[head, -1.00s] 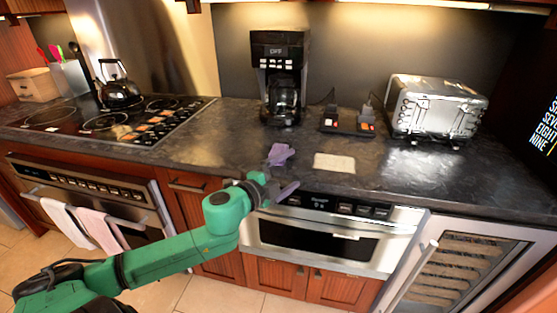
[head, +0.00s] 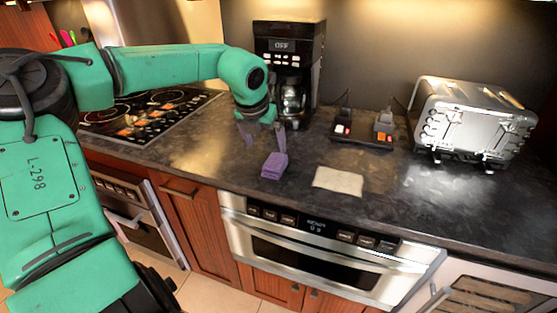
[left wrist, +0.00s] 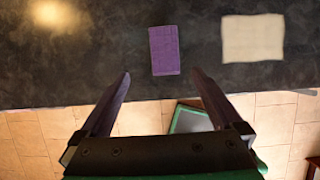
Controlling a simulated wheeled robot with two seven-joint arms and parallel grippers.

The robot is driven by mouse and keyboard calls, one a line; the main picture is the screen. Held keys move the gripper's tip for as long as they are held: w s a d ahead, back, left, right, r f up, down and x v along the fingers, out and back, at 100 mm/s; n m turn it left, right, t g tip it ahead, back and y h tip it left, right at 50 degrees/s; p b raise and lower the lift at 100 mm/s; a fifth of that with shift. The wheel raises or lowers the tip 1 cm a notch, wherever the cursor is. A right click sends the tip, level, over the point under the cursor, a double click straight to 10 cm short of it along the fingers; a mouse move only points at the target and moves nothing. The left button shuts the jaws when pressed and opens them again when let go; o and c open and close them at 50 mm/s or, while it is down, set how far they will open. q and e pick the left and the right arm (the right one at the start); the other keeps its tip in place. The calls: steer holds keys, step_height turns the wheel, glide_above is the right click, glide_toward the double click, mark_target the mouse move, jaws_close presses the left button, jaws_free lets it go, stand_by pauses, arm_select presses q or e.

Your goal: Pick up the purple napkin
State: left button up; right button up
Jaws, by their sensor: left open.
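The purple napkin (head: 274,166) lies folded on the dark countertop, left of a cream napkin (head: 338,181). Nothing covers it. In the left wrist view the purple napkin (left wrist: 164,50) lies flat, just beyond the fingertips. My left gripper (head: 264,138) is open and empty, with its fingers pointing down. It hangs above the counter and apart from the purple napkin. In the left wrist view the spread fingers of my left gripper (left wrist: 161,75) frame an empty gap below the napkin's near edge. My right gripper is not in view.
A coffee maker (head: 287,70) stands behind the gripper. A black device with red switches (head: 362,130) and a silver toaster (head: 470,122) stand to the right. The cooktop (head: 150,112) is at left. The microwave drawer (head: 310,262) is below the counter's front edge.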

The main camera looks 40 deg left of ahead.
mark_target(275, 162)
arm_select(q)
steer(key=x, duration=0.3)
steer(key=shift+s+f, duration=0.1)
steer(key=shift+f, duration=0.2)
steer(key=w+f+p, duration=0.2)
steer(key=f, duration=0.1)
steer(key=shift+w+f, duration=0.1)
steer(key=shift+w, duration=0.1)
steer(key=shift+x, duration=1.15)
steer(key=shift+f, duration=0.25)
steer(key=shift+c, duration=0.3)
steer(key=c, duration=1.3)
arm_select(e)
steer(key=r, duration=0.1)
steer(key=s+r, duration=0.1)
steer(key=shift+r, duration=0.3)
arm_select(q)
steer(key=shift+r, duration=0.1)
step_height(275, 162, up, 20)
steer(key=shift+f+b, duration=0.1)
steer(key=shift+b, duration=0.9)
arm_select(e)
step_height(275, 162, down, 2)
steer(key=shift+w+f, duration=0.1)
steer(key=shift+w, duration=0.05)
